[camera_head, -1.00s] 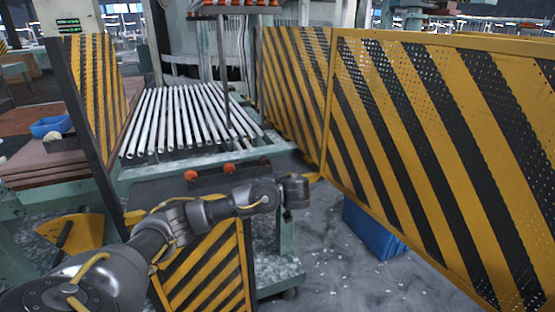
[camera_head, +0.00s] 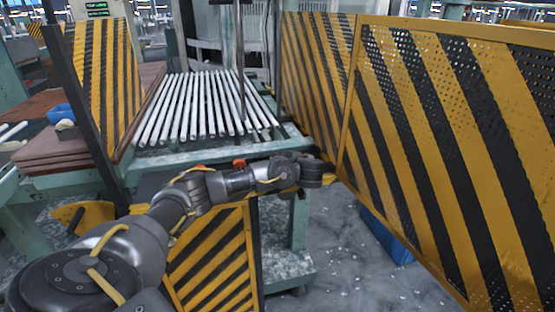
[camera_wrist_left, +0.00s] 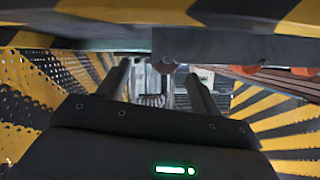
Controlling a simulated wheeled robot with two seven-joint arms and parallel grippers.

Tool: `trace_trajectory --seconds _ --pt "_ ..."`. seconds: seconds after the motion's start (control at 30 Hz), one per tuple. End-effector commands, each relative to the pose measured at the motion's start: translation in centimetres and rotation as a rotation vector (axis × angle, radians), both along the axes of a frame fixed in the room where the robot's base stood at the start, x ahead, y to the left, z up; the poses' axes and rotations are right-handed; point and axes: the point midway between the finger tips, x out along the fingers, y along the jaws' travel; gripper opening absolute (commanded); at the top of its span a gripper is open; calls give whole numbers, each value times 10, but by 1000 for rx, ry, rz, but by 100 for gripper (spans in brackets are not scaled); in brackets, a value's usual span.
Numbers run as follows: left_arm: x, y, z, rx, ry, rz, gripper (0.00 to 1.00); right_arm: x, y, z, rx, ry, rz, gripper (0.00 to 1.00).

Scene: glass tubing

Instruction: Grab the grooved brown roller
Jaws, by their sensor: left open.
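My left arm reaches in from the left in the head view, and its wrist end (camera_head: 312,171) hangs before the tubing rack. Its fingers cannot be made out there. In the left wrist view my left gripper (camera_wrist_left: 160,82) has its two dark fingers apart, with nothing between them. A small rounded brownish-grey piece (camera_wrist_left: 166,66) shows beyond the fingertips, under a grey bar; I cannot tell whether it is the grooved roller. Orange-brown rounded pieces (camera_wrist_left: 302,71) sit at the right of that view. One orange piece (camera_head: 239,163) shows just behind my arm in the head view.
White glass tubes (camera_head: 205,105) lie side by side on a green frame (camera_head: 215,153). Striped yellow-black guard panels (camera_head: 440,130) stand close on the right, another panel (camera_head: 98,90) on the left. A blue box (camera_head: 385,235) is on the floor behind the right panel.

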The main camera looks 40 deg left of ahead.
Motion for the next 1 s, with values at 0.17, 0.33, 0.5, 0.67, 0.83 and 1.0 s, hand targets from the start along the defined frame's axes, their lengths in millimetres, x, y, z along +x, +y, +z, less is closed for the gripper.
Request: trace_trajectory --seconds 0.17,0.33,0.5,0.67,0.83,1.0 --pt "0 5 0 1 1 3 65 16 5 3 7 -22 -1 36" --pt "10 27 -3 3 2 6 65 17 11 15 15 -25 -3 36" --pt "19 43 -14 2 1 5 65 12 21 16 28 -21 -6 36" --pt "21 47 -17 0 1 3 65 10 22 16 29 -18 -6 36" --pt "21 47 -17 0 1 2 61 10 17 16 23 -17 -4 36" --pt "21 46 -17 0 1 2 39 9 12 16 17 -16 -3 36"
